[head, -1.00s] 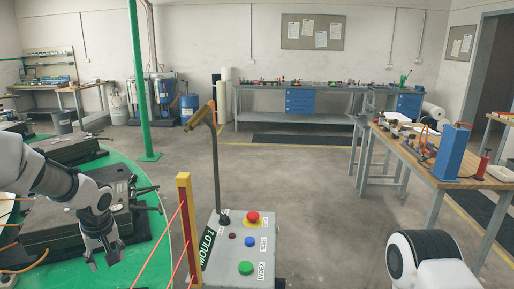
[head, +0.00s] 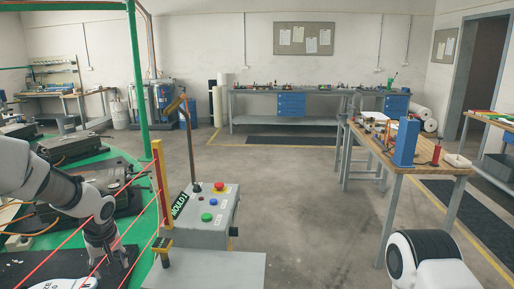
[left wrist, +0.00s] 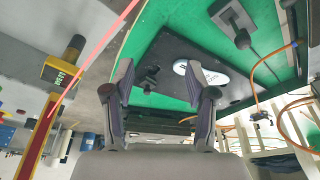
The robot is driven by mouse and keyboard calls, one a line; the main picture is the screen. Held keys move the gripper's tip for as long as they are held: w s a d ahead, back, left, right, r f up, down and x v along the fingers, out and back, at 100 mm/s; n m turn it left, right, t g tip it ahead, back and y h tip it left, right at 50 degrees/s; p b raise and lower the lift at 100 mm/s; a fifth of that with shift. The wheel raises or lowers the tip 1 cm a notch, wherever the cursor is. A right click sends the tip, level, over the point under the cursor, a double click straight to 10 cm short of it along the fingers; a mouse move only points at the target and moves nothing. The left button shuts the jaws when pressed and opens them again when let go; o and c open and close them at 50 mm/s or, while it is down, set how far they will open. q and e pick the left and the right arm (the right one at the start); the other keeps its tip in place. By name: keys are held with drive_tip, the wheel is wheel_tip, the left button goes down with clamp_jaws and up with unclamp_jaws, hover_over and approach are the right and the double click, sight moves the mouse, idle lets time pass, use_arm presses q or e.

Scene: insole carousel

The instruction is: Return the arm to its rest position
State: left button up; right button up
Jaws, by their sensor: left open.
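My left gripper (head: 103,258) hangs fingers-down at the lower left of the head view, over the carousel side. In the left wrist view its two fingers (left wrist: 165,100) are spread apart with nothing between them. Beyond them lies a dark mould plate (left wrist: 165,60) with a white oval piece (left wrist: 200,73) on the green carousel (left wrist: 140,50). In the head view the green carousel (head: 140,180) is behind red guard lines, which cross in front of my left arm. My right arm shows at the lower right; its gripper is out of view.
A grey control box (head: 210,218) with coloured buttons stands right of the yellow guard post (head: 161,185). A pale flat surface (head: 215,272) is in front of it. A wooden workbench (head: 430,165) stands at the right. The floor between is clear.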

use_arm(q)
drive_tip(key=s+d+f+m+h+b, duration=0.1)
drive_tip(key=s+d+f, duration=0.2)
drive_tip(key=f, duration=0.5)
drive_tip(key=s+d+f+m+g+b, duration=0.1)
drive_tip(key=s+d+f+b, duration=0.15)
drive_tip(key=f, duration=0.45)
drive_tip(key=s+d+f+m+h, duration=0.15)
drive_tip(key=s+f, duration=0.25)
drive_tip(key=f, duration=0.4)
drive_tip(key=s+d+f+m+b, duration=0.1)
drive_tip(key=s+f+b, duration=0.1)
drive_tip(key=s+f, duration=0.5)
drive_tip(key=s+d+f+m+g+b, duration=0.1)
drive_tip(key=s+d+f+m+b, duration=0.1)
drive_tip(key=s+f, duration=0.6)
drive_tip(key=s+b, duration=0.1)
drive_tip(key=s, duration=0.6)
drive_tip(key=shift+d, duration=0.3)
use_arm(e)
wheel_tip(320, 180, down, 9)
drive_tip(key=w, duration=0.1)
drive_tip(key=shift+a, duration=0.2)
use_arm(q)
drive_tip(key=shift+y, duration=0.25)
